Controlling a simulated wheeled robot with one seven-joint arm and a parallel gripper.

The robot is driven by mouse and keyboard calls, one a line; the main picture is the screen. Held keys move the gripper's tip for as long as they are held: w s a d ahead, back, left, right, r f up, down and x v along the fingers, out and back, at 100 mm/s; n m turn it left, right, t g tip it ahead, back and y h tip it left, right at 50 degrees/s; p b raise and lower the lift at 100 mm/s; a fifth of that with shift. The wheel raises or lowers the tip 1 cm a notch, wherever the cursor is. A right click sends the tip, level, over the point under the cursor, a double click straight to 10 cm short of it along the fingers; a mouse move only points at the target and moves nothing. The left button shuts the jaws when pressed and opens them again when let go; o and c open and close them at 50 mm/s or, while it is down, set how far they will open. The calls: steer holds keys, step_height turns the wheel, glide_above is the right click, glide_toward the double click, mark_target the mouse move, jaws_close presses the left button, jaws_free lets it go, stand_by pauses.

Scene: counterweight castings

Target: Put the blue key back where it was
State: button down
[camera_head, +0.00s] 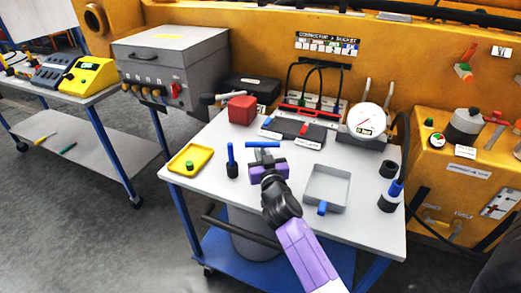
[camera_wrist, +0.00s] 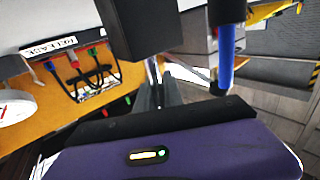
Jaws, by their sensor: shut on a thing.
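My gripper (camera_head: 268,166) is over the table, left of its middle, with its purple body partly hiding the fingertips. It is shut on the blue key, whose blue bar (camera_head: 262,144) lies crosswise just beyond the fingers. In the wrist view the purple body of my gripper shows along the bottom; I cannot make out the key between the fingers there. A separate blue rod (camera_head: 231,153) stands upright in a black base, left of my gripper. A blue rod (camera_wrist: 226,55) with a black part also shows at the right of the wrist view.
A yellow tray (camera_head: 178,169) is at left, a red block (camera_head: 241,110) behind. A grey tray (camera_head: 343,172) with a blue piece (camera_head: 322,208) is at right. Black cylinders (camera_head: 387,203), one with a blue peg, stand at the right edge. A dial (camera_head: 367,121) and cable rack are behind.

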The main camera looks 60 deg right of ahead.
steer(key=shift+f, duration=0.1)
steer(key=c, duration=1.9)
jaws_free()
steer(key=shift+f, duration=0.1)
steer(key=o, duration=0.4)
steer(key=shift+o, duration=0.2)
